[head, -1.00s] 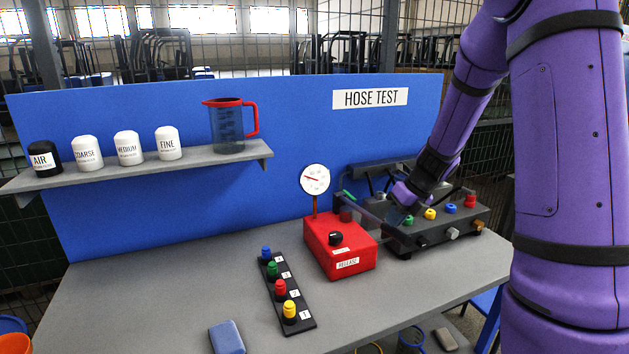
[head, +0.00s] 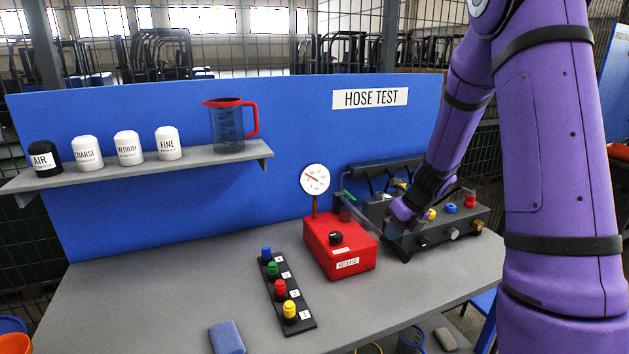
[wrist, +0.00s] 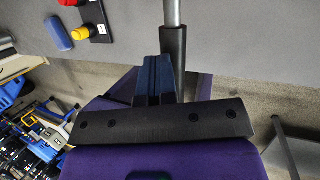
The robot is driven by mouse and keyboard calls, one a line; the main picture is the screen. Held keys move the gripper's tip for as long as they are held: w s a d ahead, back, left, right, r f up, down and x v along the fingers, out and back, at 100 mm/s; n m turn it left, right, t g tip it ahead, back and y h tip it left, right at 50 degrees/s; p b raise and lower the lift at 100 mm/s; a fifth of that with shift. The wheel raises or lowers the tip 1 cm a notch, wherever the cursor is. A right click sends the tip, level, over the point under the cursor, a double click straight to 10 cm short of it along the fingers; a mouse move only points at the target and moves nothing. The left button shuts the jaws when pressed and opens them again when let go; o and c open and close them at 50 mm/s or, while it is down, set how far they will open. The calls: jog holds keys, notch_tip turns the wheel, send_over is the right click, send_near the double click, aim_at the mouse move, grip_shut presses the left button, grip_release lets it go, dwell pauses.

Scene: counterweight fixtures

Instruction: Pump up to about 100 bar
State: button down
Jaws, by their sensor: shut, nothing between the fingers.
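The red pump box (head: 340,257) stands on the bench, with a black knob (head: 336,238) and a RELEASE label on it. Its round white gauge (head: 315,180) stands on a red post; the needle seems to point to the upper left, but the numbers are too small to read. In the wrist view the pump lever is a grey rod (wrist: 173,12) with a black grip (wrist: 172,48). My gripper (wrist: 152,60) is shut and empty, right beside or against the grip; contact is unclear. In the head view my gripper (head: 392,229) is low, right of the pump box.
A dark manifold (head: 440,228) with coloured caps stands right behind my gripper. A black strip (head: 291,300) holds coloured plugs left of the pump. A blue block (head: 226,338) lies at the front edge. A shelf (head: 200,163) carries labelled caps and a jug. The bench's left side is clear.

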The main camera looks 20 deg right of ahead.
jog(key=shift+f, duration=1.5)
notch_tip(320, 180, up, 12)
jog(key=shift+r, duration=0.1)
dwell(2.2)
dwell(0.3)
